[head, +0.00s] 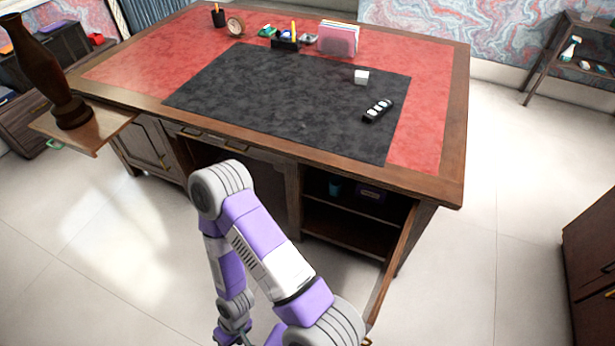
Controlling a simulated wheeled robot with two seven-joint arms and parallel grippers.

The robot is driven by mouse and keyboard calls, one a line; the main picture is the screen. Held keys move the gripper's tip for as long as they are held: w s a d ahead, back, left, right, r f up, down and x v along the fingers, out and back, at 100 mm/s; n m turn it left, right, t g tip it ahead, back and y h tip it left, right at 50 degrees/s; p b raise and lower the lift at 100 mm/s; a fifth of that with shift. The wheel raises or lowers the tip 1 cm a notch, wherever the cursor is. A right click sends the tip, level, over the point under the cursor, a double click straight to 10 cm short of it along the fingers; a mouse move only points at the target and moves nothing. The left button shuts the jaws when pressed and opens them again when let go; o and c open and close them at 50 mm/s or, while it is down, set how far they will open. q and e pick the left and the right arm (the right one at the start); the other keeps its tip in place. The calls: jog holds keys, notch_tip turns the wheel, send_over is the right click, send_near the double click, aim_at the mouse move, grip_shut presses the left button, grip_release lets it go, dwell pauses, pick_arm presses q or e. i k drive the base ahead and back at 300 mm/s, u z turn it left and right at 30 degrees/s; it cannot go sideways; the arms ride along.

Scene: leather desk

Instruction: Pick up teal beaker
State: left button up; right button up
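A small teal object (335,188), which looks like the teal beaker, stands on the upper shelf inside the open right compartment of the desk. It is small and in shadow, so its shape is hard to make out. One of my arms rises from the bottom of the head view, bends at an elbow left of the compartment, and runs back down to the bottom edge. Its gripper is not visible. My other arm and gripper are also out of view.
A dark purple box (371,192) sits right of the teal object. The compartment's open door (392,268) sticks out toward me on the right. A brown vase (70,110) stands at left.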

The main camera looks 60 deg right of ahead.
aim_at(336, 183)
jog(key=i, duration=2.05)
jog(key=z, duration=2.95)
jog(key=i, duration=1)
